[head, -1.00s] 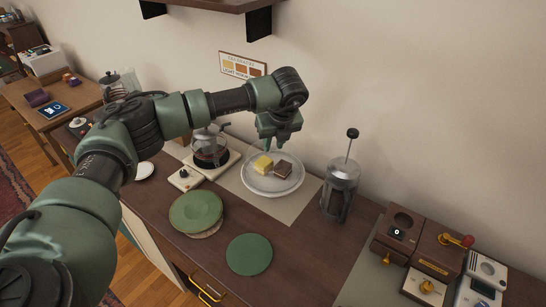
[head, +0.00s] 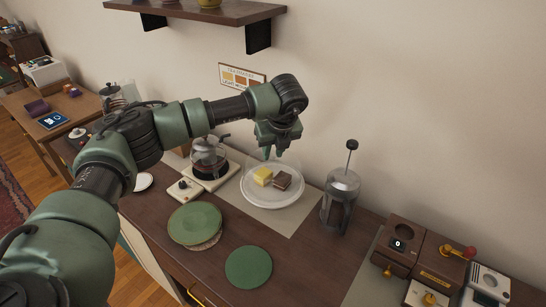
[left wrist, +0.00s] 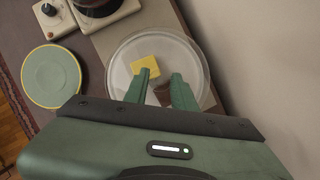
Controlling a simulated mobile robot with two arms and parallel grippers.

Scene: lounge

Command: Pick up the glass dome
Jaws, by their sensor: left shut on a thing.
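The glass dome (head: 252,170) is clear and hard to make out, above a round white plate (head: 271,205) in the middle of the counter. A yellow cake piece (head: 263,176) and a brown one (head: 282,180) sit on the plate. My left gripper (head: 275,152) points down over the plate, shut on the dome's top, which its fingers mostly hide. In the left wrist view the two fingers (left wrist: 160,88) reach over the plate, with a pale ring around the cakes. I cannot tell whether the dome's rim touches the plate. My right gripper is not in view.
A glass coffee pot (head: 209,157) stands left of the plate, and a French press (head: 340,200) stands close on its right. Green plates (head: 195,222) and a green disc (head: 249,267) lie in front. A wall shelf (head: 195,12) hangs above. Wooden devices (head: 420,255) stand at right.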

